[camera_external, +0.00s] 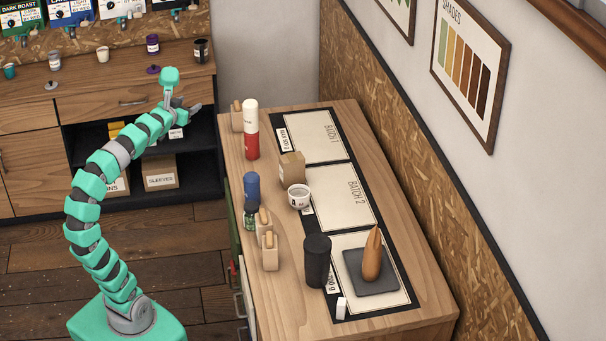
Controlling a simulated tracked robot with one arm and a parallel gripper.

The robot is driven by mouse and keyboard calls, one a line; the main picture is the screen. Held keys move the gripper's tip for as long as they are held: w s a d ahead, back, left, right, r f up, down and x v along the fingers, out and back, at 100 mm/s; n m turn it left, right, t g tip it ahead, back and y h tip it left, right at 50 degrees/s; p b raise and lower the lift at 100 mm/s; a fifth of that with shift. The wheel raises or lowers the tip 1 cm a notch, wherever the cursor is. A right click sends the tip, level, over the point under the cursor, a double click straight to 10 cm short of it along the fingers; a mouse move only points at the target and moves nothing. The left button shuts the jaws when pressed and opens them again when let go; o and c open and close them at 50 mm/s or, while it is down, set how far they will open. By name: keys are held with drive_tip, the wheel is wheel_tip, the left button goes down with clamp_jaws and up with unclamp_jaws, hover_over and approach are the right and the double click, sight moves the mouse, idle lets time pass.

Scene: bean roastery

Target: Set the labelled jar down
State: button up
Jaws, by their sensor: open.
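Several small labelled jars stand on the back counter: a grey one (54,62), a purple one (152,44) and a dark one (201,50). On the near table, a white cup-like jar (298,196) with dark marking stands upright by the batch mat, left of "BATCH 2". I cannot tell which is the task's labelled jar. My gripper (190,108) is open at the front of the back counter, below the dark jar and apart from the near table. I see nothing held between its fingers.
The wooden table (275,310) bears a black batch mat (342,166) with pale panels; "BATCH 1" is bare. A black canister (317,262), cardboard box (292,168), red-and-white bottle (251,130), blue container (252,190) and grey scale plate (355,281) under a brown tapered object (372,258) stand there.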

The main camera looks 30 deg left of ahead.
drive_tip(key=s+d+r+h, duration=0.2)
drive_tip(key=s+d+r, duration=0.2)
drive_tip(key=d+r, duration=0.2)
drive_tip(key=shift+s+d, duration=0.3)
drive_tip(key=shift+d, duration=0.25)
drive_tip(key=shift+r, duration=0.15)
wheel_tip(320, 180, up, 6)
drive_tip(key=p, duration=0.6)
drive_tip(key=shift+r, duration=0.15)
